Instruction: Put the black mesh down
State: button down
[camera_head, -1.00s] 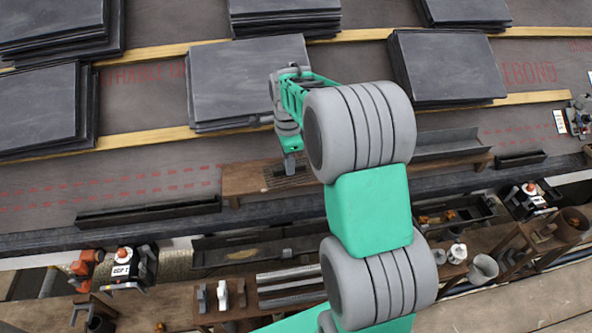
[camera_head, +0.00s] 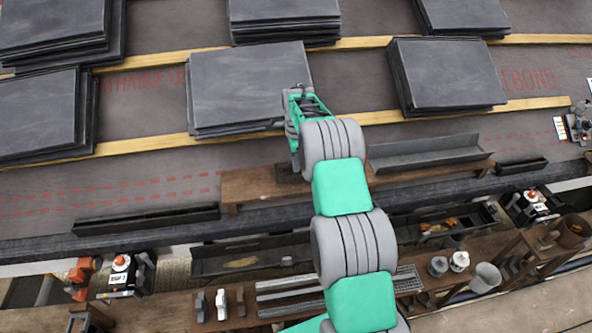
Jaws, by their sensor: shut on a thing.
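My gripper (camera_head: 296,168) points down over the left part of a brown wooden plank (camera_head: 245,187). It is shut on the black mesh (camera_head: 286,175), a small dark patch at the fingertips. The mesh is at the plank's surface or just above it; I cannot tell whether it touches. My gripper and arm hide part of the mesh and the middle of the plank.
A grey metal trough (camera_head: 425,152) lies on the plank's right part. Stacks of dark slates (camera_head: 250,82) lie on wooden battens behind. A black gutter piece (camera_head: 150,217) lies to the left. Below, a cluttered bench holds metal bars (camera_head: 290,298) and cups (camera_head: 459,261).

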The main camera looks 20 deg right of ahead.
jog(key=shift+w+f, duration=0.1)
jog(key=shift+f, duration=1.65)
jog(key=shift+f, duration=0.1)
jog(key=c, duration=1.4)
grip_release()
jog(key=shift+b, duration=0.3)
jog(key=shift+c, duration=0.2)
notch_tip(320, 180, up, 12)
jog(key=shift+r+p, duration=0.15)
jog(key=shift+p, duration=0.65)
jog(key=s+a+r+n+t, duration=0.1)
jog(key=s+a+r+n, duration=0.45)
jog(key=s, duration=0.45)
jog(key=s+a+r+n+t, duration=0.1)
jog(key=s+a+r+n, duration=0.5)
jog(key=s, duration=0.3)
jog(key=s+a+f+n, duration=0.1)
jog(key=s+f+n, duration=0.1)
jog(key=s+n, duration=0.2)
jog(key=s+a+f+n, duration=0.1)
jog(key=s+f+n, duration=0.2)
jog(key=s, duration=0.7)
jog(key=shift+s+n, duration=0.4)
jog(key=shift+n, duration=0.45)
